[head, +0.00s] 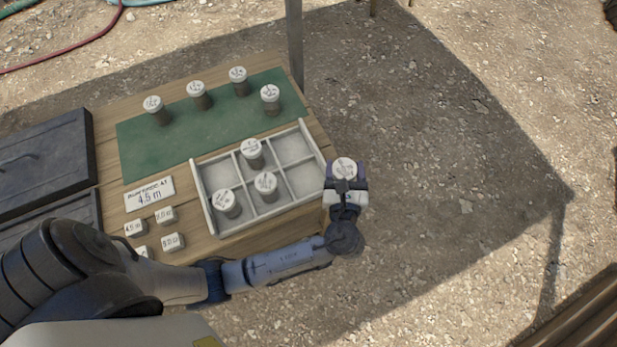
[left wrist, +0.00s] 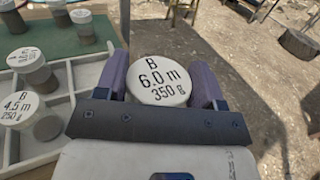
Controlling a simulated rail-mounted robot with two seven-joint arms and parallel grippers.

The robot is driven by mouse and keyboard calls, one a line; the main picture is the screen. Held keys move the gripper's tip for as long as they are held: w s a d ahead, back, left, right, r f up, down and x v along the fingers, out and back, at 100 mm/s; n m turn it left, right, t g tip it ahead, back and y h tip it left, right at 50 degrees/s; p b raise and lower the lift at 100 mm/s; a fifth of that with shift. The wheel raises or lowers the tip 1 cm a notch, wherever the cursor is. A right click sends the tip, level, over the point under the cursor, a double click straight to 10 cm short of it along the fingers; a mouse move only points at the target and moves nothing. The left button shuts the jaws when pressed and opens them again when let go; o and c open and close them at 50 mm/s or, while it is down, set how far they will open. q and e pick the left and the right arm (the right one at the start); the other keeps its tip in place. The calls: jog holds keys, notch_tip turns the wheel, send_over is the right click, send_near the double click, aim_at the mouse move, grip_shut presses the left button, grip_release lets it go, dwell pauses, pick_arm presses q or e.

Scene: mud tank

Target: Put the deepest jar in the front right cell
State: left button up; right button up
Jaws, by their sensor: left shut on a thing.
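My left gripper (head: 345,185) is shut on a jar with a white lid (head: 345,168). In the left wrist view the lid of this held jar (left wrist: 160,80) reads "B 6.0 m 350 g". The gripper holds it just right of the grey divided tray (head: 196,196), by the table's right edge. The tray has two rows of three cells. Jars stand in its front left (head: 226,203), front middle (head: 265,186) and back middle (head: 252,153) cells. The front right cell (head: 306,180) is empty, as are the back left and back right cells. My right gripper is not in view.
Several lidded jars stand on a green mat (head: 150,150) behind the tray. A dark lidded box (head: 45,165) is at far left. A post (head: 295,45) rises behind the table.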

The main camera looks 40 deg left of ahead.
pick_arm(q)
jog(key=shift+a+f, duration=0.2)
jog(key=s+a+f+b, duration=0.1)
jog(key=a+f+b, duration=0.3)
jog(key=a+f, duration=0.6)
jog(key=shift+a+f+b, duration=0.15)
jog(key=shift+a+b, duration=0.15)
jog(key=shift+b, duration=0.1)
jog(key=shift+s+f, duration=0.1)
jog(key=o, duration=1.2)
jog(key=shift+c, duration=0.2)
